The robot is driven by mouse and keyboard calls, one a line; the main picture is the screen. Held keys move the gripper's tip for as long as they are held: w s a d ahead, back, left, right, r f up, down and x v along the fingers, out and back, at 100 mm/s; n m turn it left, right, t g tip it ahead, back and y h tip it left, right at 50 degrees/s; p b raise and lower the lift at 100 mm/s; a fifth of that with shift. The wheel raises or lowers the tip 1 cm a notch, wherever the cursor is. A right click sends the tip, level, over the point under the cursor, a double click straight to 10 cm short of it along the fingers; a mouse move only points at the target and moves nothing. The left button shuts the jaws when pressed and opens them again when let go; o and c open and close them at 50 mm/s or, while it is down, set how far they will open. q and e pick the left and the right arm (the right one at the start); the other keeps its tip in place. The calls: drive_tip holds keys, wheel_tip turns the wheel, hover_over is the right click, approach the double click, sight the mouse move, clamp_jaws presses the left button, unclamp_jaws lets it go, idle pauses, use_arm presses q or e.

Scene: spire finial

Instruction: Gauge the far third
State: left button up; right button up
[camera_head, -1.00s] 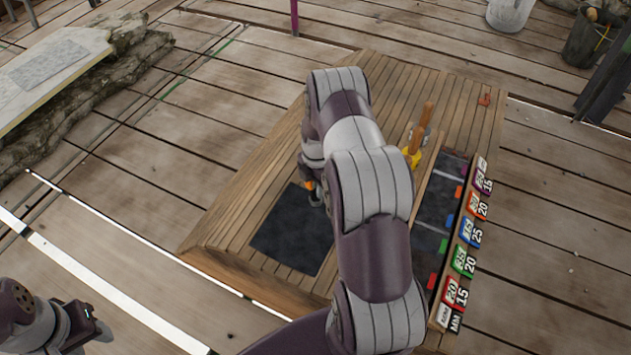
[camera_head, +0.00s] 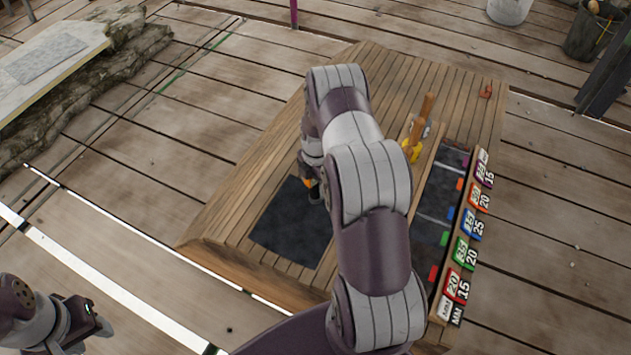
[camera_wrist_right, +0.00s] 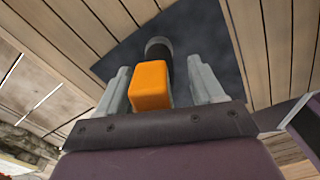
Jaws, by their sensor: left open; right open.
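My right gripper (camera_wrist_right: 160,88) is open above the dark square mat (camera_head: 288,232) on the wooden platform. An orange block (camera_wrist_right: 151,86) stands between its fingers, with a gap on the right finger's side. A black round piece (camera_wrist_right: 158,48) shows just beyond the block. In the head view my right arm hides much of this, and only a bit of orange (camera_head: 307,182) shows. A long dark strip (camera_head: 434,205) with coloured tabs lies along the platform's right side. Coloured number cards (camera_head: 471,224) line its edge. My left gripper (camera_head: 98,318) is open and empty at the lower left.
A wooden handle (camera_head: 426,110) with a yellow part (camera_head: 411,150) stands behind my right arm. A small orange-red piece (camera_head: 486,90) sits at the platform's far right corner. Buckets (camera_head: 594,32) stand at the back right. The platform's (camera_head: 255,160) left part is clear.

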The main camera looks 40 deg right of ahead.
wheel_tip(320, 180, up, 12)
drive_tip(key=p, duration=0.3)
drive_tip(key=shift+r, duration=0.2)
